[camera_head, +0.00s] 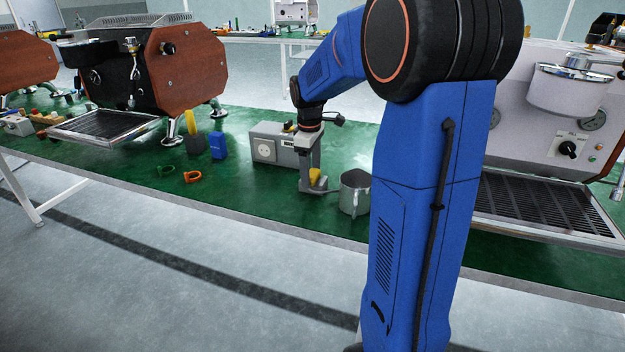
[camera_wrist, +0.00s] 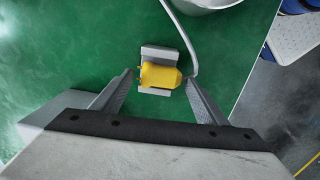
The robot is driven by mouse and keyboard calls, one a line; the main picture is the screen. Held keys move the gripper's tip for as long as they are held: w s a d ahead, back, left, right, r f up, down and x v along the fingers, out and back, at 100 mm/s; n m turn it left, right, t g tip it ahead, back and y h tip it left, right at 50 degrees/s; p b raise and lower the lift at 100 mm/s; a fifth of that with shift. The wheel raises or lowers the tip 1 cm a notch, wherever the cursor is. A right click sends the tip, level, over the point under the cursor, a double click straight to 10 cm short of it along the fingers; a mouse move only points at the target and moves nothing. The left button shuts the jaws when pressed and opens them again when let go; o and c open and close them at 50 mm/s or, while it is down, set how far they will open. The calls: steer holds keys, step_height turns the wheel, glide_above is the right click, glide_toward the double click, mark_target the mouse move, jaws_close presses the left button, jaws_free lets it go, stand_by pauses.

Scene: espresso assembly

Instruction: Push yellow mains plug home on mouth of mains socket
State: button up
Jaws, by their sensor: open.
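The yellow mains plug (camera_wrist: 160,75) sits on a small grey holder (camera_wrist: 156,52) on the green bench, with a grey cable running up from it. The mains socket (camera_head: 265,150) is the round white face on a grey box (camera_head: 278,130) just left of my gripper. No contact between plug and socket is visible.
A metal jug (camera_head: 354,192) stands close to the right of my gripper. A blue block (camera_head: 218,145) and orange and green clips (camera_head: 193,177) lie to the left. Espresso machines (camera_head: 170,70) stand at both sides. The bench front (camera_head: 230,205) is clear.

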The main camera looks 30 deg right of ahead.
steer(key=c, duration=1.4)
steer(key=shift+s+a+f, duration=0.15)
steer(key=shift+s+a, duration=0.6)
steer(key=shift+a, duration=0.2)
stand_by(0.4)
steer(key=shift+o, duration=0.2)
steer(key=shift+s+a+f, duration=0.15)
steer(key=shift+s+a, duration=0.75)
steer(key=shift+a, duration=0.15)
steer(key=shift+s+a, duration=0.8)
steer(key=shift+a, duration=0.35)
